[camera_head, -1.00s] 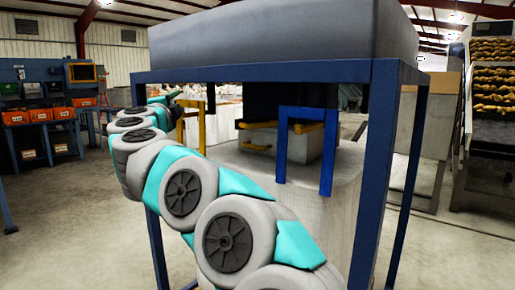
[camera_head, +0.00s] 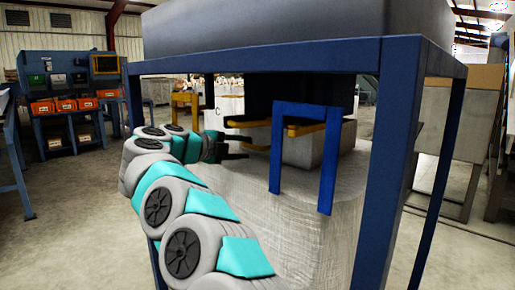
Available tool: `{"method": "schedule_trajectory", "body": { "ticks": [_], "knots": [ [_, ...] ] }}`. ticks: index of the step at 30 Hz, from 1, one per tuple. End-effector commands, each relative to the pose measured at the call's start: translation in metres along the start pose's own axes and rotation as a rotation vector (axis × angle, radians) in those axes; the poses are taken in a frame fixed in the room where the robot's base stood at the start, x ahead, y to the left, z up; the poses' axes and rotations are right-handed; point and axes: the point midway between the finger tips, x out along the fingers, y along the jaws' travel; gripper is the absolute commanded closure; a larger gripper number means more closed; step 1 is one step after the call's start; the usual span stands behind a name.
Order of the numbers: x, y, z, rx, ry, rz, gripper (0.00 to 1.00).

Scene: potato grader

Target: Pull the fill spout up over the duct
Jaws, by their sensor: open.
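The fill spout (camera_head: 304,152) appears to be the pale boxy sleeve on top of the big whitish bag (camera_head: 300,225). The dark duct (camera_head: 258,96) comes down above it from the grey hopper. The blue bracket partly hides the spout. My gripper (camera_head: 247,146) is inside the frame, left of the spout. Its two dark fingers are apart, one above the other, and point right. They end close to the yellow bars (camera_head: 305,129) beside the spout; I cannot tell whether they touch. Nothing shows between the fingers.
A blue frame (camera_head: 388,165) carries the grey hopper (camera_head: 260,32), with posts around the bag. The blue bracket (camera_head: 307,110) hangs in front of the spout. A bench with orange bins (camera_head: 75,104) stands at the back left. The floor at left is open.

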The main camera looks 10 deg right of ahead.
Motion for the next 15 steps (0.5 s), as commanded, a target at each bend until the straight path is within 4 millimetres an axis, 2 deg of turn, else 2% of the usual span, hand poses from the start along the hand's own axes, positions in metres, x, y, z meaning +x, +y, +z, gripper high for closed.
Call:
{"method": "schedule_trajectory", "body": {
  "ticks": [9,15],
  "knots": [
    [0.047,0.000,0.001,0.001,-0.001,-0.002,0.54],
    [0.057,-0.001,0.000,0.001,-0.002,-0.002,0.54]
  ]
}}
